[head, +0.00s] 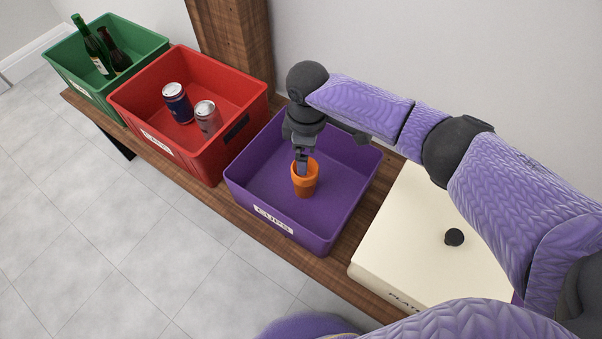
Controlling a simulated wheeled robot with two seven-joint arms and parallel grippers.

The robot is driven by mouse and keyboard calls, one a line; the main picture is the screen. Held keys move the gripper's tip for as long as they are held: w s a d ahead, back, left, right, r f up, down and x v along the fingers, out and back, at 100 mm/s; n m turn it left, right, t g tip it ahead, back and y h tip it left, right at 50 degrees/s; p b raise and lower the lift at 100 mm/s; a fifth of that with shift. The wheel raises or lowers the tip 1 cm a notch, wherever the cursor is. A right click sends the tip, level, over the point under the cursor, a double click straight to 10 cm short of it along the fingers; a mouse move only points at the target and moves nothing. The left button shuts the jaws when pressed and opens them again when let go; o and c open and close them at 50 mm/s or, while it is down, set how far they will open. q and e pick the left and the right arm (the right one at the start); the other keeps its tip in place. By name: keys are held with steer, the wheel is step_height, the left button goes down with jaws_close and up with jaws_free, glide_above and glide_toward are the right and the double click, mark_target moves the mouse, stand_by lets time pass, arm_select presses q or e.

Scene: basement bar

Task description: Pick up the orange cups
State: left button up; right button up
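One orange cup (305,181) is upright inside the purple bin (335,226) with a label that reads "CUPS". My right gripper (302,168) points down into this bin, with its fingertips at the cup's rim. At least one finger seems to reach into the cup's mouth. I cannot tell whether the fingers are closed on the rim, or whether the cup rests on the bin floor or hangs just above it. My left gripper is not in view. No other orange cup shows.
A red bin (195,160) with two cans (177,103) and a green bin (82,83) with two bottles (91,45) stand to the left. A cream box (400,250) with a black round piece (454,237) stands right. All are on a wooden bench (255,245) against the wall.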

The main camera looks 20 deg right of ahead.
mark_target(305, 179)
step_height(305, 179, down, 8)
steer(key=b, duration=0.6)
steer(key=shift+f, duration=0.25)
steer(key=shift+r, duration=0.35)
steer(key=c, duration=0.7)
steer(key=shift+c, duration=1.2)
arm_select(q)
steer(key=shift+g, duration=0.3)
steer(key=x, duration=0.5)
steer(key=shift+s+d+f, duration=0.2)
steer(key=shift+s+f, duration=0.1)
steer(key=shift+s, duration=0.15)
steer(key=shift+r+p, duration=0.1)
steer(key=shift+p, duration=0.25)
arm_select(e)
steer(key=shift+r, duration=0.1)
